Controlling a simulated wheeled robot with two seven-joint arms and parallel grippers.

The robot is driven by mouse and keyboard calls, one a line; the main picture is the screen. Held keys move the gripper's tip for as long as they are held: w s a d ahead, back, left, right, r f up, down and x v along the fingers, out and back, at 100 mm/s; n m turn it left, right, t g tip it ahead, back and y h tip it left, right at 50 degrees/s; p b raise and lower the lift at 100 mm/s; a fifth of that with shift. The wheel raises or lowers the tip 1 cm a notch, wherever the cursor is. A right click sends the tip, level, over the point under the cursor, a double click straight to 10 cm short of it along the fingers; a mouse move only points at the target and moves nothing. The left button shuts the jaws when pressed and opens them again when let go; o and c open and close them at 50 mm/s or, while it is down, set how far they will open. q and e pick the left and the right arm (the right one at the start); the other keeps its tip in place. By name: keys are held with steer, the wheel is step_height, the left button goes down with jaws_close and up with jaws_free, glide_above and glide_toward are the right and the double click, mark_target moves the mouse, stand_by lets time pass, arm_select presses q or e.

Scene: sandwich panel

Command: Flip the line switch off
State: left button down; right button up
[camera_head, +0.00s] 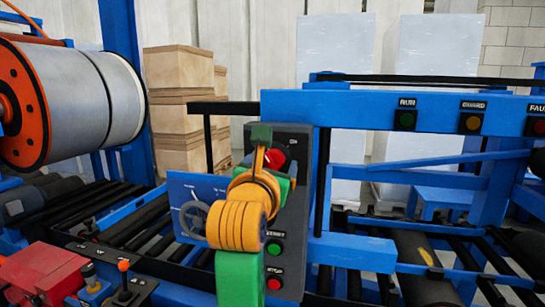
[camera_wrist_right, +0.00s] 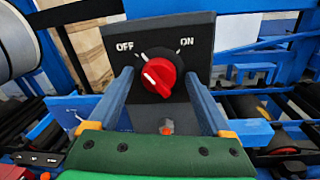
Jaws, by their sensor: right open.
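The line switch is a red rotary knob (camera_wrist_right: 158,76) on the dark grey control box (camera_wrist_right: 200,30), under white OFF and ON labels in the right wrist view. A white mark shows on the knob's face; I cannot tell which label it points to. In the head view the knob (camera_head: 276,157) is partly hidden behind my right gripper (camera_head: 262,160). My right gripper is open, its two blue-grey fingers reaching towards the box on either side of the knob. Whether they touch it I cannot tell. My left gripper is out of view.
Below the knob on the box are a green button (camera_head: 273,249) and a red button (camera_head: 273,283). A blue panel with a grey handwheel (camera_head: 193,218) stands to the left. A blue beam (camera_head: 360,105) with indicator lamps runs right. Rollers lie on both sides.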

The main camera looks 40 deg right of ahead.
steer(key=shift+s+a, duration=0.1)
steer(key=shift+a, duration=0.1)
steer(key=shift+c, duration=0.8)
jaws_close()
steer(key=n, duration=0.2)
steer(key=shift+r+n, duration=0.1)
steer(key=shift+n, duration=0.2)
steer(key=shift+o, duration=0.8)
jaws_free()
